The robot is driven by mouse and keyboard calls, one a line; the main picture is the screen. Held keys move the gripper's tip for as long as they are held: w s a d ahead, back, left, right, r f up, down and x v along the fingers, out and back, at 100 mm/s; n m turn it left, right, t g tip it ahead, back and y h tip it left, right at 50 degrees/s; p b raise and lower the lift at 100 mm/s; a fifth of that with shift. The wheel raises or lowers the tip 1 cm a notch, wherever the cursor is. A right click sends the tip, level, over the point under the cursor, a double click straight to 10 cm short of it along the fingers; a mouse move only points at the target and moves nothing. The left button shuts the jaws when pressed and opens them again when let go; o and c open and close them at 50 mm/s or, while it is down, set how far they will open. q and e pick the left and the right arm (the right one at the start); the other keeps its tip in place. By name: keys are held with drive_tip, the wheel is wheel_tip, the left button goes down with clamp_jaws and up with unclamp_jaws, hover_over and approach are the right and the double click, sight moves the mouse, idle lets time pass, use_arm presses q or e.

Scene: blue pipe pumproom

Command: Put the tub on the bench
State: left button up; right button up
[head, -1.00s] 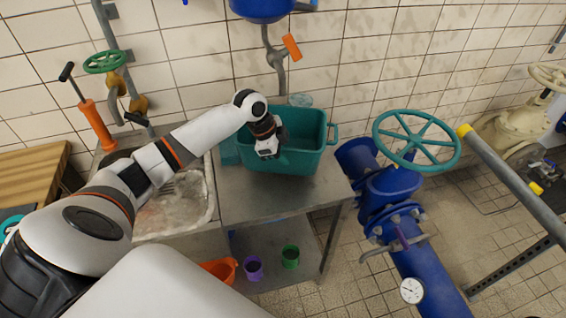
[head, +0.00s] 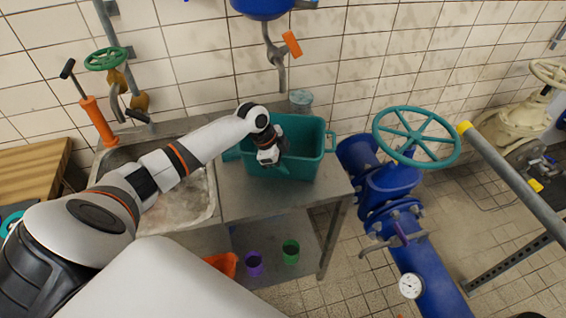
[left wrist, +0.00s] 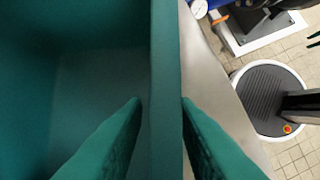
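The teal tub (head: 303,168) is at the right end of the steel bench (head: 240,202), beside the sink. I cannot tell whether its bottom touches the bench top. My left gripper (head: 270,157) is at the tub's near wall, pointing down. In the left wrist view, my left gripper (left wrist: 162,105) has one finger inside the tub and one outside, with the tub's wall (left wrist: 165,60) between them. My right gripper is not in view.
A glass jar (head: 300,101) stands behind the tub. The sink (head: 180,205) is to the left. A blue pipe with a teal handwheel (head: 416,137) stands close to the right. Below are a purple cup (head: 254,264), a green cup (head: 291,252) and an orange container (head: 222,263).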

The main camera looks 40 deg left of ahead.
use_arm(q)
drive_tip(key=shift+r, duration=0.1)
drive_tip(key=b+v, duration=0.2)
drive_tip(key=v, duration=1)
